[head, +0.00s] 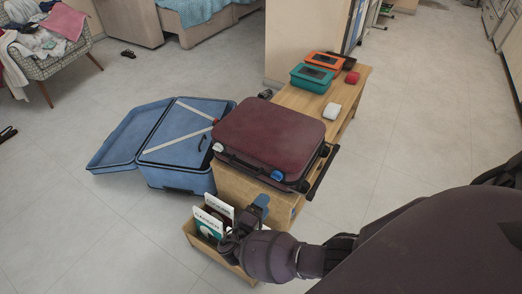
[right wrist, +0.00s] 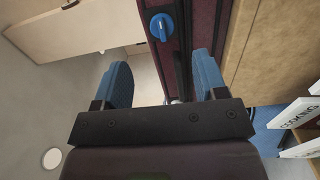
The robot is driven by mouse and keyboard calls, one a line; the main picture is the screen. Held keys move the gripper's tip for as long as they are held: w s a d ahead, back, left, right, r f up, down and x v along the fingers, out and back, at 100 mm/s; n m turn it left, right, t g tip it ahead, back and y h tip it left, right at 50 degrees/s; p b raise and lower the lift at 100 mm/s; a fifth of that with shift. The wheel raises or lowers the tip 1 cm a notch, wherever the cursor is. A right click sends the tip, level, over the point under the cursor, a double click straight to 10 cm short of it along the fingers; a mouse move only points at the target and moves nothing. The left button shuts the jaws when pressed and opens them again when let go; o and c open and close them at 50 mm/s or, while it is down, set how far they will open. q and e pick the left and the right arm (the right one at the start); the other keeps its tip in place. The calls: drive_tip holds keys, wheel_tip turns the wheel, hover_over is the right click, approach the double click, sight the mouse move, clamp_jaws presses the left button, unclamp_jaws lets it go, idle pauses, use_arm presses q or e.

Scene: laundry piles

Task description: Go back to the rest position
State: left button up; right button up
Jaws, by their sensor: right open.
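My right gripper (head: 250,212) reaches in from the lower right, just in front of the maroon suitcase (head: 268,132) and above the box of folders. In the right wrist view its two blue fingers (right wrist: 162,75) are spread apart with nothing held between them. Beyond them the maroon suitcase's side (right wrist: 188,30) and a blue latch knob (right wrist: 161,27) show. Whether a finger touches the suitcase, I cannot tell. My left gripper is not in view.
The closed suitcase lies on a wooden bench (head: 346,105) with teal (head: 311,78) and orange boxes. An open blue suitcase (head: 175,145) is at its left. A wooden box (head: 206,246) holds folders (head: 216,209) below my gripper. Floor at the right is clear.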

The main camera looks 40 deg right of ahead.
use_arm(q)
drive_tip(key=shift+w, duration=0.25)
use_arm(e)
drive_tip(key=shift+w, duration=0.1)
drive_tip(key=w+a+n+t+y, duration=0.2)
drive_tip(key=w+a+n+y, duration=0.3)
drive_tip(key=a+y, duration=0.55)
drive_tip(key=s+a+r+m+t+y+p, duration=0.2)
drive_tip(key=s+a+r+m+y+p, duration=0.15)
drive_tip(key=r+y, duration=0.4)
drive_tip(key=s+d+r+m+t+p, duration=0.25)
drive_tip(key=s+d+r, duration=0.35)
drive_tip(key=s+r, duration=0.45)
use_arm(q)
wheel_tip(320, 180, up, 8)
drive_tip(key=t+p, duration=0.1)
drive_tip(key=p, duration=0.1)
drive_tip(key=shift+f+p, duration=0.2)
drive_tip(key=shift+p, duration=0.1)
use_arm(e)
drive_tip(key=s+d+m+g, duration=0.1)
drive_tip(key=s+d, duration=0.2)
drive_tip(key=s, duration=0.4)
drive_tip(key=s+d+f+m+g+h, duration=0.1)
drive_tip(key=s+d, duration=0.2)
drive_tip(key=s, duration=0.5)
drive_tip(key=shift+d+f, duration=0.3)
